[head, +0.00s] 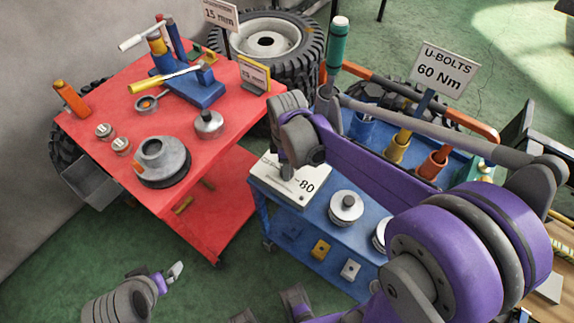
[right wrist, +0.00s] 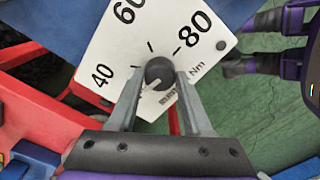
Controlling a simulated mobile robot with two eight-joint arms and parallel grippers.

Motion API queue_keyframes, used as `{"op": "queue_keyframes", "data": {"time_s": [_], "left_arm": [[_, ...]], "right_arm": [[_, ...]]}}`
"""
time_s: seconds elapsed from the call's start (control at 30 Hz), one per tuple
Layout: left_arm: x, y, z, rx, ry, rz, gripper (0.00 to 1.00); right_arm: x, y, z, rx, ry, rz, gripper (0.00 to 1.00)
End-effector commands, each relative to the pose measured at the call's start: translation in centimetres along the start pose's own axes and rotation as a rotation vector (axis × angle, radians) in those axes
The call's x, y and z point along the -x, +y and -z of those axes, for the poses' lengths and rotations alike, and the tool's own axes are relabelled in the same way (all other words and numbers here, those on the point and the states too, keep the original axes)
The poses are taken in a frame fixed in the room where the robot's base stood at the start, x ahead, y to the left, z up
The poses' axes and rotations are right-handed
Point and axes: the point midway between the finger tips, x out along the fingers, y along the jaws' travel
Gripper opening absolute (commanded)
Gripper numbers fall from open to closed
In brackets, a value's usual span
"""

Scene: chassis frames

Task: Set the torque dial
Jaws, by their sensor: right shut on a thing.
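The torque dial is a white plate (head: 283,186) on the near left corner of the blue cart; "80" shows in the head view. In the right wrist view its face (right wrist: 130,45) reads 40, 60, 80 and Nm, with short black ticks around a dark round knob (right wrist: 158,73). My right gripper (right wrist: 159,80) is shut on the knob, one finger on each side. A pale mark shows low on the knob; I cannot tell its exact reading. In the head view my right gripper (head: 288,168) hides the knob. A sign (head: 443,68) reads "U-BOLTS 60 Nm". My left gripper (head: 174,273) is low at left, away from the carts.
The blue cart (head: 320,235) also carries a silver round weight (head: 346,207) and coloured cups at the back. A red table (head: 185,135) with tools stands close on the left. Tyres (head: 268,42) stand behind.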

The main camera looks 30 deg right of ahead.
Motion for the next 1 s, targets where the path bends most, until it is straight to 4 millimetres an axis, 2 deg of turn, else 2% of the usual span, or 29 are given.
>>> {"op": "queue_keyframes", "data": {"time_s": [0.4,0.97,1.0], "left_arm": [[-0.07,0.00,-0.05,0.000,0.000,0.000,1.00],[-0.08,0.00,-0.06,0.000,0.000,0.000,1.00],[-0.08,0.00,-0.06,0.000,0.000,0.000,1.00]], "right_arm": [[0.03,0.04,0.01,0.193,0.000,-0.001,0.00],[0.03,0.03,0.01,0.222,0.000,-0.001,0.00],[0.02,0.03,0.01,0.222,0.000,-0.001,0.55]]}}
